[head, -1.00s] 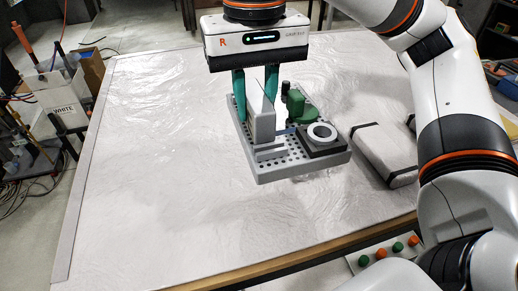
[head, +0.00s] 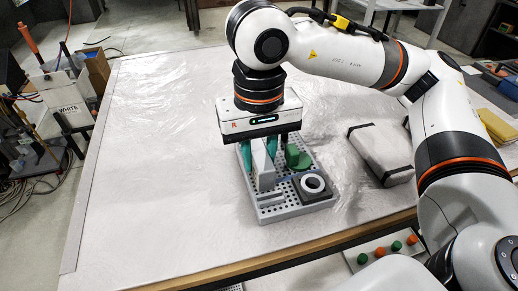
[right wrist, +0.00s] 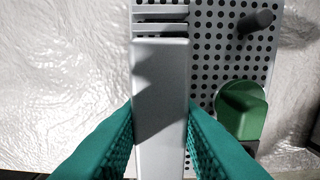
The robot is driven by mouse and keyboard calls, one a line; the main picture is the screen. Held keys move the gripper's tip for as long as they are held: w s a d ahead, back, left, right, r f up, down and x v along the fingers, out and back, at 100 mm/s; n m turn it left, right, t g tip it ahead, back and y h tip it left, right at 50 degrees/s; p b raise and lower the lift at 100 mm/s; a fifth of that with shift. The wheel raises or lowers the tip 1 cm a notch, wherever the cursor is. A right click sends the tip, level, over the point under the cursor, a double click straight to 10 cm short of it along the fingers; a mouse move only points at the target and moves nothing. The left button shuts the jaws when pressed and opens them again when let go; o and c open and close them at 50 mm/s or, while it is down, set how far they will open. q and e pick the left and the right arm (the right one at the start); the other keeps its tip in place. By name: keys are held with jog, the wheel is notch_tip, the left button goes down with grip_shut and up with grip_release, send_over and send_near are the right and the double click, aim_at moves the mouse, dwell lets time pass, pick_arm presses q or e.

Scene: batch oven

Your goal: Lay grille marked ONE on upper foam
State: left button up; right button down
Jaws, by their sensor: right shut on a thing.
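A grey perforated plate, which looks like the grille (head: 318,202), is on or just above the white-covered table; I cannot tell whether it touches. No ONE mark is readable. An upright grey block (head: 265,172) stands on its left part. My right gripper (head: 259,150) is shut on this block from above, its green fingers on either side. The right wrist view shows the block (right wrist: 160,90) between the fingers (right wrist: 161,130) and the holed plate (right wrist: 210,55) below. I cannot make out which surface is the upper foam. My left gripper is out of view.
The plate carries a dark square with a pale ring (head: 312,183) and a green part (head: 298,158). A grey pad with black bands (head: 380,152) lies to the right. A button panel (head: 393,247) is below the front edge. The table's left side is clear.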

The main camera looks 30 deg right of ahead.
jog(key=shift+f, duration=0.1)
jog(key=c, duration=1.1)
grip_release()
jog(key=shift+r, duration=0.7)
notch_tip(320, 180, up, 11)
